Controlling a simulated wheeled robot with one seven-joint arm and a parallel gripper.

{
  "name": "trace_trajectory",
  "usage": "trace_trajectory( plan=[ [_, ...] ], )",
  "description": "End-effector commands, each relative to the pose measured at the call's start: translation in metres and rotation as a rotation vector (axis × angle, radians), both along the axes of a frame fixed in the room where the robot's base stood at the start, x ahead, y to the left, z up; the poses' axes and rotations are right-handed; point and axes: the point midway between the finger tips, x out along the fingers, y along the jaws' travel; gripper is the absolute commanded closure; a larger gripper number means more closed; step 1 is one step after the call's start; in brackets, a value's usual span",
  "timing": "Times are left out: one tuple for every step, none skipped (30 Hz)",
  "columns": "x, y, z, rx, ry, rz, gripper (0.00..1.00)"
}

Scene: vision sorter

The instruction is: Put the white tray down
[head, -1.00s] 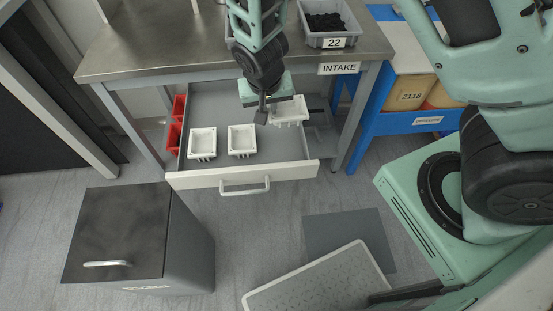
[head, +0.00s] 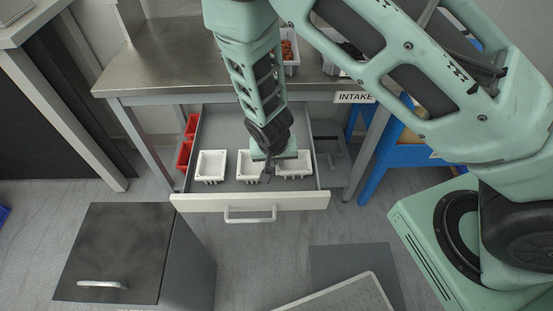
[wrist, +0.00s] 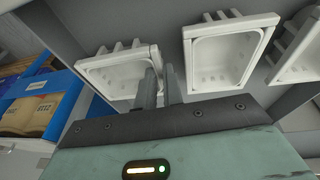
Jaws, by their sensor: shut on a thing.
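A third white tray (head: 211,167) stands further left.
Red bins (head: 185,152) are at the drawer's left. The steel table (head: 170,68) with the INTAKE label (head: 355,97) is above the drawer. A grey cabinet (head: 125,250) stands front left. A blue stand (head: 385,150) is at right.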

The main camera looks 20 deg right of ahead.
Motion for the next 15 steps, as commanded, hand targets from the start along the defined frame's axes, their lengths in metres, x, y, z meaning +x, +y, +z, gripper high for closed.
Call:
trace_trajectory(
  plan=[
    [0.0003,0.0001,-0.0002,0.001,0.000,0.000,1.00],
    [0.0003,0.0001,-0.0001,0.001,-0.001,0.000,1.00],
    [0.0003,0.0002,0.0000,0.001,-0.001,0.000,1.00],
    [0.0002,0.0002,0.0001,0.001,-0.001,0.000,1.00],
    [0.0002,0.0002,0.0001,0.001,-0.001,0.000,1.00],
    [0.0003,0.0001,-0.0001,0.001,-0.001,0.000,1.00],
    [0.0002,0.0001,-0.0006,0.001,0.000,0.000,1.00],
    [0.0002,0.0001,-0.0015,0.000,0.000,0.000,1.00],
    [0.0001,0.0000,-0.0031,0.000,0.000,0.001,1.00],
    [0.0002,0.0000,-0.0041,0.000,0.000,0.001,1.00],
    [0.0002,0.0001,-0.0033,0.000,0.000,0.001,0.86],
    [0.0002,0.0001,-0.0029,0.001,0.000,0.001,0.74],
    [0.0002,0.0001,-0.0029,0.000,0.000,0.001,0.69],
    [0.0002,0.0001,-0.0028,0.000,0.000,0.001,0.69],
    [0.0002,0.0001,-0.0028,0.001,0.000,0.001,0.69]
  ],
)
